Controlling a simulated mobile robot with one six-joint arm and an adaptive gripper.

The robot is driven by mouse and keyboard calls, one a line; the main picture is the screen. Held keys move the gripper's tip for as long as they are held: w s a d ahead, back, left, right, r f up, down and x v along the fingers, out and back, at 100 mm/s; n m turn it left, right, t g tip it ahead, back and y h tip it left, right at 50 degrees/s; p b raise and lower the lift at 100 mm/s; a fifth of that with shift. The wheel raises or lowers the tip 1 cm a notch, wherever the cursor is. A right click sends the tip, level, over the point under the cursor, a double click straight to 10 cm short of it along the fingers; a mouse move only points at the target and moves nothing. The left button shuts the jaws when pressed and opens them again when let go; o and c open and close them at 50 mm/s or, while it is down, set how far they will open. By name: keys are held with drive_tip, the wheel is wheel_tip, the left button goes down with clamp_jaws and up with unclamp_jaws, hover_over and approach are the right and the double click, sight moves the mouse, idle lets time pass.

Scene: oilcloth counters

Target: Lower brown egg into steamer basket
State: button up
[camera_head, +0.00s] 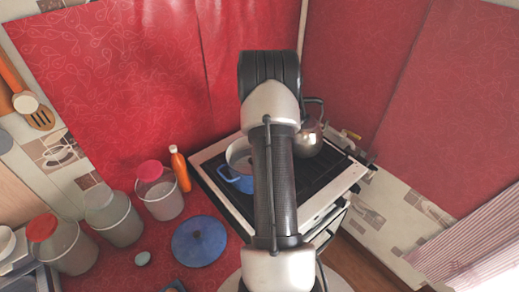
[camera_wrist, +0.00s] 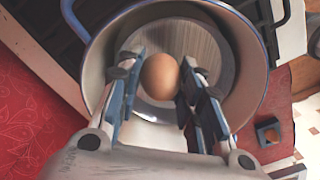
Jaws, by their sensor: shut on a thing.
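In the wrist view, my gripper (camera_wrist: 159,64) is shut on the brown egg (camera_wrist: 160,80), with one finger on each side. The egg shows over the inside of a wide metal pot (camera_wrist: 98,62) with blue handles. A round, finely lined grey surface inside the pot looks like the steamer basket (camera_wrist: 200,45). I cannot tell whether the egg touches it. In the head view, the blue pot (camera_head: 238,184) is on the stove, partly behind my arm. My gripper and the egg are hidden there.
A shiny kettle (camera_head: 308,141) stands on the stove (camera_head: 322,187) right of my arm. A blue lid (camera_head: 199,241), an orange bottle (camera_head: 181,170) and several lidded containers (camera_head: 113,218) are on the red counter at left. In the wrist view, a small dark box (camera_wrist: 268,132) is at right.

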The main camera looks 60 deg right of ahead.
drive_tip(key=shift+a+f, duration=0.1)
drive_tip(key=shift+f, duration=0.05)
drive_tip(key=o, duration=0.7)
drive_tip(key=shift+o, duration=0.2)
